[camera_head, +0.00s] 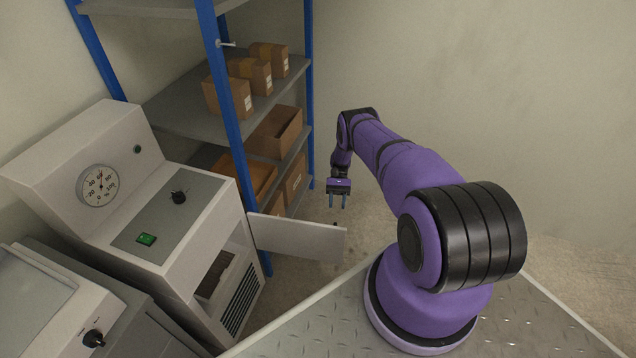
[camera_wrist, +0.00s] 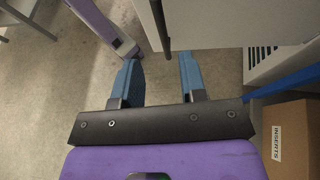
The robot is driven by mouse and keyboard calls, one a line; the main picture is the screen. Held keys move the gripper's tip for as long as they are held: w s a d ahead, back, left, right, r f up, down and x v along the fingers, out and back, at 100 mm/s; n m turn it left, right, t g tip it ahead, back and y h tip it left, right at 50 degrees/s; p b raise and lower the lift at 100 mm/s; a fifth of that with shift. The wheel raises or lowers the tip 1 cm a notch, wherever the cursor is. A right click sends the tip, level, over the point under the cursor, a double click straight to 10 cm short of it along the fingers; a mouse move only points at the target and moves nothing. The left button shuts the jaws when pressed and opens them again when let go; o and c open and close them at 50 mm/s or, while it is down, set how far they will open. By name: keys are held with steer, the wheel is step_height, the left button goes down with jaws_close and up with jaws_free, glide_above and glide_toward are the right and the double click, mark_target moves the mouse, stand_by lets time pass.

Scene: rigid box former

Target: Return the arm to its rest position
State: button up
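My gripper (camera_head: 339,202) hangs at the end of my purple arm, pointing down, to the right of the machine's open white door (camera_head: 297,237). In the wrist view my gripper (camera_wrist: 160,80) shows two blue fingers set apart with nothing held between them. A dark edge and a pale panel lie beyond the fingertips there, and floor shows around them. The gripper appears apart from the door and the shelf; the exact gap to the door cannot be told.
A grey-white machine (camera_head: 160,215) with a dial, black knob and green switch stands at left, its lower compartment open. A blue-posted shelf (camera_head: 185,115) holds cardboard boxes (camera_head: 228,97). A box labelled INSERTS (camera_wrist: 297,145) is near in the wrist view. Open floor and wall lie right.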

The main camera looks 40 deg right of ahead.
steer(key=w+r+n+t+h, duration=0.1)
steer(key=w+r, duration=0.3)
steer(key=r, duration=0.5)
steer(key=w+r+t+h, duration=0.1)
steer(key=w+r, duration=0.3)
steer(key=r, duration=0.5)
steer(key=w+r+n+t+h, duration=0.1)
steer(key=w+r, duration=0.3)
steer(key=r, duration=0.5)
steer(key=s+a+r+n+t+h, duration=0.1)
steer(key=a+r, duration=0.3)
steer(key=r, duration=0.8)
steer(key=s+a+r+t+h, duration=0.15)
steer(key=a+r, duration=0.25)
steer(key=r, duration=0.9)
steer(key=s+a+r+n+t+h, duration=0.15)
steer(key=s+a+r, duration=0.25)
steer(key=s+r, duration=0.4)
steer(key=s+a+r+n+t+h, duration=0.1)
steer(key=s+a+r+t, duration=0.25)
steer(key=s+r, duration=0.5)
steer(key=s+a+r+n+t, duration=0.1)
steer(key=s+a+t, duration=0.1)
steer(key=s, duration=0.8)
steer(key=s+a+r+n+t, duration=0.1)
steer(key=s+a+r+t, duration=0.1)
steer(key=s, duration=0.9)
steer(key=shift+s+a+r+n+t+h, duration=0.35)
steer(key=shift+a+t, duration=0.2)
steer(key=shift+a, duration=0.7)
